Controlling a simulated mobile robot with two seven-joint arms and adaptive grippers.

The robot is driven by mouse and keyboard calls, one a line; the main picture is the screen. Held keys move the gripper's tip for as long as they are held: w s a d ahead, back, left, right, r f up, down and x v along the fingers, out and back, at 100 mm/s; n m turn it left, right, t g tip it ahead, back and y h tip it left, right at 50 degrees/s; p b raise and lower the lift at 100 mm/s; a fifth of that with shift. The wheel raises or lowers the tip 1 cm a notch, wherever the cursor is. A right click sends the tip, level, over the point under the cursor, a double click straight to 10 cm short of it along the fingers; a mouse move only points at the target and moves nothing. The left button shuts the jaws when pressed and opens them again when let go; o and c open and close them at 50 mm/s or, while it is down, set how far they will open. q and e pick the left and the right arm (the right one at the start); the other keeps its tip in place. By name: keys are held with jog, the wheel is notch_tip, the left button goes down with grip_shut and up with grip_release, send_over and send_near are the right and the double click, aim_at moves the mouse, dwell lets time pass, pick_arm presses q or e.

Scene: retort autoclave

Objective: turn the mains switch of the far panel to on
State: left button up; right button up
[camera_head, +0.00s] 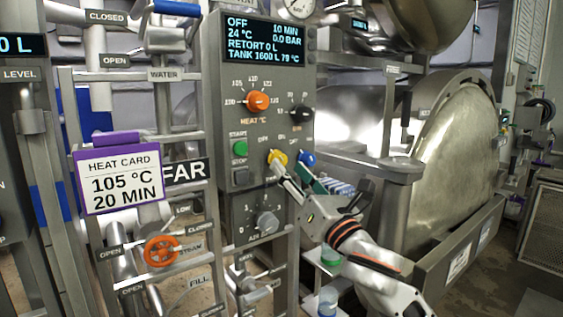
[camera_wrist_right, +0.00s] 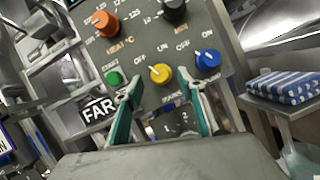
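The far panel (camera_head: 225,75) is a grey upright box with a display reading OFF, under which sit several knobs. Its yellow knob (camera_head: 277,157) also shows in the right wrist view (camera_wrist_right: 160,74), with OFF and ON printed above it and a partly hidden label below that seems to read MAINS. Its white mark points up-left, toward OFF. My right gripper (camera_head: 290,169) is at the panel with its fingers apart. In the wrist view its teal-padded fingers (camera_wrist_right: 158,80) stand left and right of the yellow knob, with gaps showing; contact is not visible. My left gripper is not in view.
A blue knob (camera_wrist_right: 207,60) is close to the right finger, and a green start button (camera_wrist_right: 113,78) is near the left one. An orange knob (camera_head: 258,100) and a black knob (camera_head: 301,114) sit above. Pipes and a FAR sign (camera_head: 185,171) stand left; the steel retort (camera_head: 450,150) stands right.

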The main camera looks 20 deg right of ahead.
aim_at(283, 161)
jog(key=x, duration=0.3)
jog(key=shift+w, duration=0.15)
jog(key=shift+w+a+r, duration=0.1)
jog(key=shift+w, duration=0.15)
jog(key=c, duration=1.1)
